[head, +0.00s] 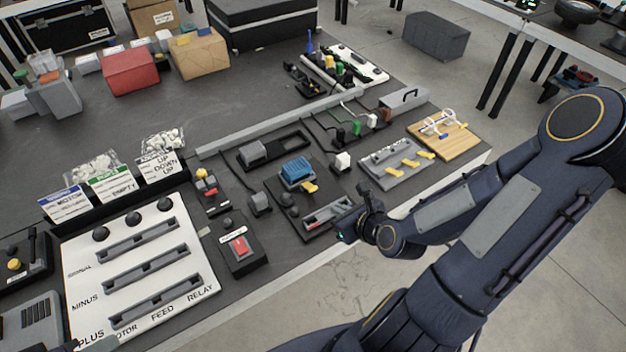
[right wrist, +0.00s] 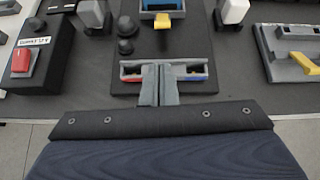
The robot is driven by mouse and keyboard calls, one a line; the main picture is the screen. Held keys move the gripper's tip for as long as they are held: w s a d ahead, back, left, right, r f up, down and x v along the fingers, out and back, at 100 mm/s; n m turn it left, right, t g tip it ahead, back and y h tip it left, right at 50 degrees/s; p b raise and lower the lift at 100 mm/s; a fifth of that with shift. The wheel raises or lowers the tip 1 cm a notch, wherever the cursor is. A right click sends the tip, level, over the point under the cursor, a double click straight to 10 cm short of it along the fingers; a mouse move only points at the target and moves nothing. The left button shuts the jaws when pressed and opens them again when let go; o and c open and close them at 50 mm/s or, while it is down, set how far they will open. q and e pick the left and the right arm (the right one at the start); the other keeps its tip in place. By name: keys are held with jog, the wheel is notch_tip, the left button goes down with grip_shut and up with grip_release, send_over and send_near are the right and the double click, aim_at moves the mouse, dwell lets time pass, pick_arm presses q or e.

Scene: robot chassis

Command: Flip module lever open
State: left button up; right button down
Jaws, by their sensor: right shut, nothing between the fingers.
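A dark module board (head: 290,215) near the front edge of the table carries a blue block (head: 296,170), a yellow lever (head: 310,187), two black knobs and a grey slot with red in it (head: 325,214). In the right wrist view the yellow lever (right wrist: 162,20) stands upright at the top. The grey slot, with red and blue ends (right wrist: 130,76), lies below it. My right gripper (head: 352,215) is shut and empty. Its fingertips (right wrist: 160,70) are over the middle of the slot, nearer than the lever; contact is unclear. My left gripper is not in view.
A grey panel with several yellow levers (head: 385,174) is right of the module; a wooden board (head: 455,143) lies beyond. A red-switch box (head: 238,250) and a white slotted panel (head: 75,257) are to the left. Open floor lies beyond the table's front edge.

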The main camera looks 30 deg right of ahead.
aim_at(320, 207)
jog(key=shift+w+d+r+m, duration=0.1)
jog(key=shift+w+m, duration=0.1)
jog(key=shift+m, duration=0.2)
jog(key=b+x, duration=0.2)
jog(key=x, duration=0.6)
jog(key=shift+w, duration=0.3)
jog(key=shift+w+f, duration=0.45)
jog(key=shift+w, duration=0.15)
